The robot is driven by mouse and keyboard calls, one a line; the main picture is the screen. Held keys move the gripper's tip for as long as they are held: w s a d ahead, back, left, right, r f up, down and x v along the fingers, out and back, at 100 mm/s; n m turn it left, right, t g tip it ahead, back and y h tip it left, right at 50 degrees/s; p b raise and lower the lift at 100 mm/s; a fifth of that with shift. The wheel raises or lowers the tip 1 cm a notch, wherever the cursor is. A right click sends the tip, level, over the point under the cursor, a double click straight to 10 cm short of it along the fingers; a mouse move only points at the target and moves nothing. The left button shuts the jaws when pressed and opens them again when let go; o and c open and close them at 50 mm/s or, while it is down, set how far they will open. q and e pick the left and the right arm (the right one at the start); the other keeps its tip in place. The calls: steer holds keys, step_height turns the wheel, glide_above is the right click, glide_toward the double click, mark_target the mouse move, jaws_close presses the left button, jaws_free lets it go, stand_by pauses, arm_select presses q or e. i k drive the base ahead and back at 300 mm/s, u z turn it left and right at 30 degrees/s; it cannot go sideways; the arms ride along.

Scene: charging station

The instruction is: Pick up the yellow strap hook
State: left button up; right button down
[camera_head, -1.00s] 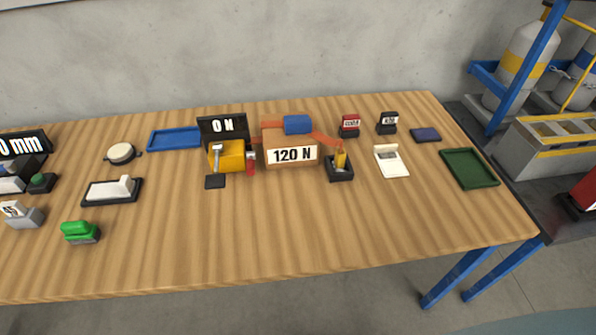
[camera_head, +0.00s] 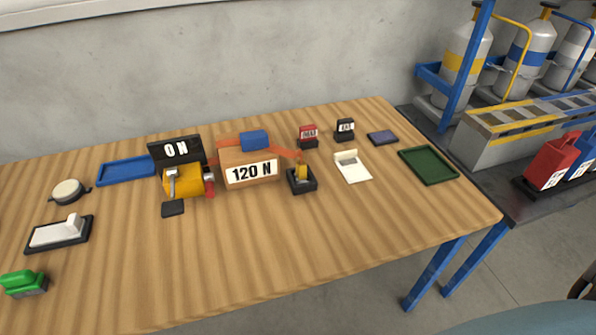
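The yellow strap hook (camera_head: 301,173) stands upright in a small black holder (camera_head: 302,186) on the wooden table, just right of the box labelled "120 N" (camera_head: 251,172). An orange strap (camera_head: 279,149) crosses the top of that box and ends near the hook. A blue block (camera_head: 254,140) sits on the strap. Left of the box is a yellow device (camera_head: 184,181) with a grey lever, in front of a black display reading "0 N" (camera_head: 176,150). Neither of my grippers is in view.
The table (camera_head: 270,255) is clear along its front. A white notepad-like item (camera_head: 352,167), a green tray (camera_head: 428,165) and red and black label blocks stand to the right. A blue tray (camera_head: 126,171) lies at the left. Gas cylinders stand beyond the right edge.

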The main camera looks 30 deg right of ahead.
mark_target(300, 176)
steer(key=k, duration=1.2)
steer(key=u, duration=0.45)
steer(key=i, duration=1.55)
steer(key=z, duration=0.85)
